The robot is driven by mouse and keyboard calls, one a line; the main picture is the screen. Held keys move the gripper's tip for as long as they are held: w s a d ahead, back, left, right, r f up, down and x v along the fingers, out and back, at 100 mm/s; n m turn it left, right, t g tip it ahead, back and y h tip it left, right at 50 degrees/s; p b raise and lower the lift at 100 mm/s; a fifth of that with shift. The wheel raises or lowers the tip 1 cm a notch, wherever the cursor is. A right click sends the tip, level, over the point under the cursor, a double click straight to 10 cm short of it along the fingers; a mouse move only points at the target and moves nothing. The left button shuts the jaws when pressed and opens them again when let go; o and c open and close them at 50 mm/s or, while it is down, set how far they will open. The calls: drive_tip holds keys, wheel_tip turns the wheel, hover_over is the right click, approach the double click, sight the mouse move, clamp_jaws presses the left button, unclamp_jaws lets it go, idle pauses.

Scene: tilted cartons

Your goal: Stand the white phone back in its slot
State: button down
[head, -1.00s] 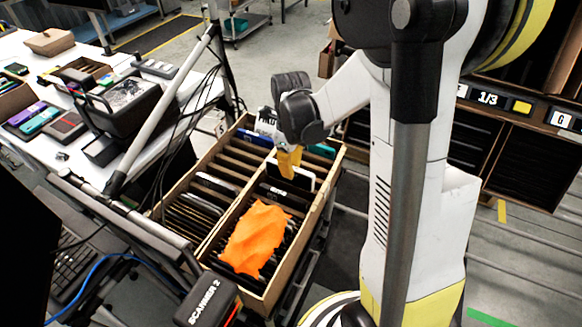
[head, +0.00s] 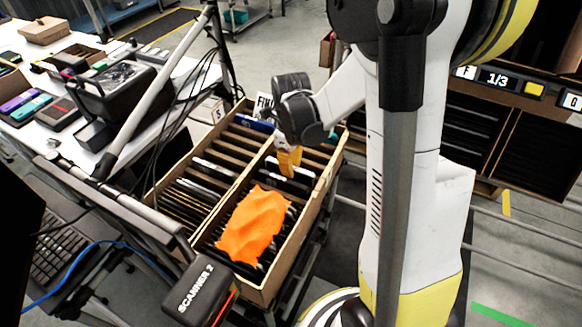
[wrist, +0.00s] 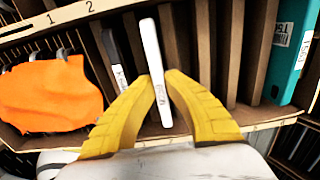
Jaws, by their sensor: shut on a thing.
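The white phone (wrist: 153,70) stands edge-up between the yellow fingers of my gripper (wrist: 157,84) in the wrist view, its length running along the slots. My gripper is shut on it, a finger on each side. In the head view my gripper (head: 288,168) points down into the right-hand row of the cardboard carton (head: 333,187), and a little of the phone's white shows beside the fingers. The phone sits among brown dividers; its lower edge is hidden, so I cannot tell whether it touches the slot floor.
An orange cloth (head: 253,225) lies over the near slots. A dark device (wrist: 113,60) stands left of the phone, and a teal box (wrist: 291,55) stands further right. Several empty slots lie between. A scanner (head: 201,290) stands by the carton's near end.

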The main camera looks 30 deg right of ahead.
drive_tip(key=shift+f+b, duration=0.3)
idle(0.7)
idle(0.3)
drive_tip(key=c, duration=1.5)
unclamp_jaws()
wheel_tip(320, 180, up, 12)
drive_tip(key=shift+r, duration=0.1)
wheel_tip(320, 180, up, 7)
drive_tip(key=p, duration=0.6)
